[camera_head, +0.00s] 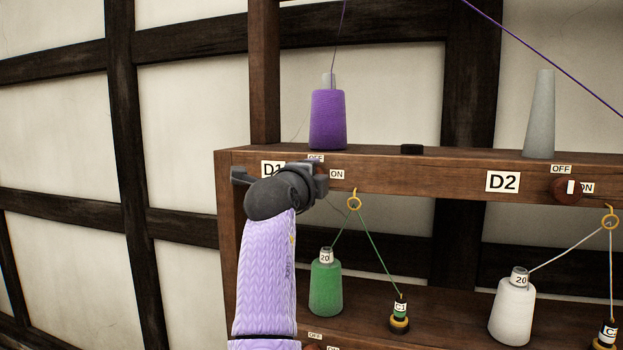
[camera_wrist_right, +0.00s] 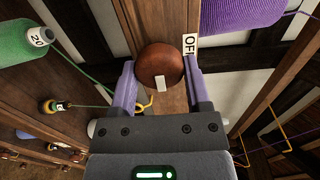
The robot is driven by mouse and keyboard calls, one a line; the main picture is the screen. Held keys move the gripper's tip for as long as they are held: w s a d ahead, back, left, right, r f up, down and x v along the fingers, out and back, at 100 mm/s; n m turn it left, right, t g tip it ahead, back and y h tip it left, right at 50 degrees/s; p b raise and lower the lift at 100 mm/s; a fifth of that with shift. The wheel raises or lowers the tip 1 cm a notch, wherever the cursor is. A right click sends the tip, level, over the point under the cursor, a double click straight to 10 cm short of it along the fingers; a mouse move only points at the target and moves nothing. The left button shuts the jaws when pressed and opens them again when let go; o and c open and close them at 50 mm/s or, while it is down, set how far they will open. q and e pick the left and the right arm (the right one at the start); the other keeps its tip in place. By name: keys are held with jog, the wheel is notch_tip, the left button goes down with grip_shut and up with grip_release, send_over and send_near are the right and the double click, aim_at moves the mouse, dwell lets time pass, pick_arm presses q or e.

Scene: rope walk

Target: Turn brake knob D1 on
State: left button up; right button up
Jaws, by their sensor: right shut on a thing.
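Brake knob D1 (camera_wrist_right: 160,62) is a round, reddish-brown wooden knob on the wooden beam. Its white mark (camera_wrist_right: 160,84) lies at the lower edge of the knob in the right wrist view, not on the side by the OFF label (camera_wrist_right: 190,45). My right gripper (camera_wrist_right: 159,80) is shut on the knob, with a finger at each side of it. In the head view my right gripper (camera_head: 283,184) covers the knob and part of the D1 label (camera_head: 269,169); the ON label (camera_head: 337,174) shows just right of it. My left gripper is in neither view.
A purple spool (camera_head: 327,120) stands on the beam above the knob. A yellow ring (camera_head: 354,203) with green thread hangs close to the right; a green bobbin (camera_head: 326,288) stands below. Knob D2 (camera_head: 561,188) is farther right on the beam.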

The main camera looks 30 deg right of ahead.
jog(key=shift+f, duration=0.1)
jog(key=o, duration=1.2)
jog(key=shift+o, duration=0.2)
jog(key=b+v, duration=0.3)
jog(key=v, duration=0.7)
jog(key=shift+b, duration=0.35)
